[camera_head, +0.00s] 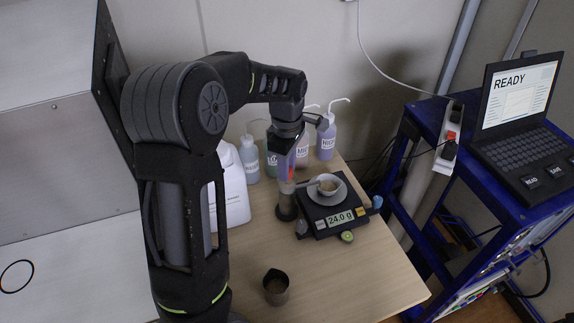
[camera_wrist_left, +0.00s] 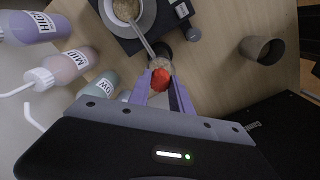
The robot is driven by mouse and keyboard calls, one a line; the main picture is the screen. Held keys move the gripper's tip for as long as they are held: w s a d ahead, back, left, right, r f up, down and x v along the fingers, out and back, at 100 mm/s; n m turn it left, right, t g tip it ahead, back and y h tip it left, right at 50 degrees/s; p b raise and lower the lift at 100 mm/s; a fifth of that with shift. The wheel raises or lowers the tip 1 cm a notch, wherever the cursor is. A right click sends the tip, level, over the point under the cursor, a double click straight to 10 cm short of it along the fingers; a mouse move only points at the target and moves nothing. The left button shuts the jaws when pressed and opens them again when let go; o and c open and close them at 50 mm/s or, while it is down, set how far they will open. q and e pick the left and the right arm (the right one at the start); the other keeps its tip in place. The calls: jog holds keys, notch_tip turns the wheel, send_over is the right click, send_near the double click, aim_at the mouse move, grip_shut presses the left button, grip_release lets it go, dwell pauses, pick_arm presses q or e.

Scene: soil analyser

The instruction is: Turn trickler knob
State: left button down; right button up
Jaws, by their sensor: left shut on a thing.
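The trickler (camera_head: 287,207) stands on the wooden table left of the scale, on a dark round base. Its thin tube (camera_wrist_left: 145,42) points over the cup. Its red knob (camera_wrist_left: 160,78) shows between the purple fingers of my left gripper (camera_wrist_left: 163,90), which is shut on it. In the head view my left gripper (camera_head: 289,172) comes down on the trickler from above and hides most of its top. The white cup (camera_head: 328,187) with brown soil sits on the scale (camera_head: 338,219), whose display reads 24.0 g. My right gripper is not in view.
Labelled squeeze bottles (camera_head: 326,139) stand behind the trickler, and a white jug (camera_head: 233,190) is to its left. A dark metal beaker (camera_head: 276,287) stands near the table's front. A laptop (camera_head: 513,130) showing READY is on a blue cart at right. The table's front right is clear.

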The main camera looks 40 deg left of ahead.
pick_arm(q)
jog(key=shift+n, duration=0.7)
jog(key=c, duration=1.2)
grip_release()
jog(key=shift+o, duration=0.2)
jog(key=shift+r, duration=0.1)
notch_tip(320, 180, up, 8)
jog(key=shift+f, duration=0.15)
